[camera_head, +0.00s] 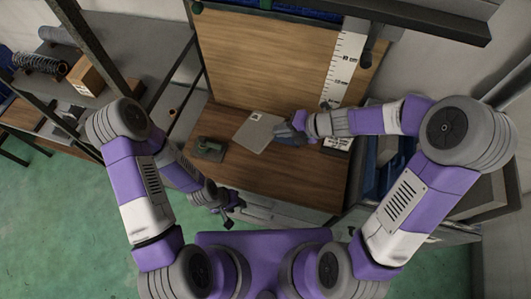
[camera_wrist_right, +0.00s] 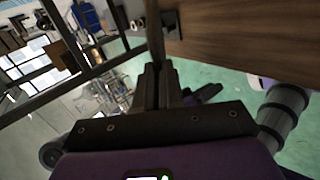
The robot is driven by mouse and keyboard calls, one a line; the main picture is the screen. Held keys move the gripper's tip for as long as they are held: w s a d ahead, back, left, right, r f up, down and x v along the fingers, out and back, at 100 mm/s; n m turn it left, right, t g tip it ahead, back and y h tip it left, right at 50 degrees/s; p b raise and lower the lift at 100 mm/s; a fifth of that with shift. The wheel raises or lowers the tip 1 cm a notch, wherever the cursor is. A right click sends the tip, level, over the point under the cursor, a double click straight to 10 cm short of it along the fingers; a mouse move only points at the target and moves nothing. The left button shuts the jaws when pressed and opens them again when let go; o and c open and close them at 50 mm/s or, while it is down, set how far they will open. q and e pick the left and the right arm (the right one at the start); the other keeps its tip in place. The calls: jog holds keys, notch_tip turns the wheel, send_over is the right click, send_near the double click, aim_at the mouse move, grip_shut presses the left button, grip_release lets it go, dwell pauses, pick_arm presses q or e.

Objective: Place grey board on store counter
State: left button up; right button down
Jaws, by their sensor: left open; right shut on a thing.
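The grey board (camera_head: 258,132) is a flat, light grey plate with a small white label near its top corner. It is over the back of the brown wooden store counter (camera_head: 270,178); I cannot tell whether it touches the surface. My right gripper (camera_head: 291,131) is shut on the board's right side. In the right wrist view, the fingers (camera_wrist_right: 158,85) pinch the board (camera_wrist_right: 155,45), seen almost edge-on, and the counter top (camera_wrist_right: 240,40) lies to the right. My left gripper (camera_head: 232,204) is open and empty near the counter's front left edge, away from the board.
A dark green device (camera_head: 208,149) stands on the counter left of the board. A white label card (camera_head: 337,143) lies to the right. A wooden back panel (camera_head: 275,60) with a white ruler (camera_head: 346,62) rises behind. The counter's front middle is clear.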

notch_tip(320, 180, down, 10)
jog(key=b, duration=0.9)
jog(key=shift+r, duration=0.15)
jog(key=shift+s, duration=0.1)
jog(key=c, duration=1.4)
grip_release()
jog(key=p+v, duration=0.7)
jog(key=v, duration=0.1)
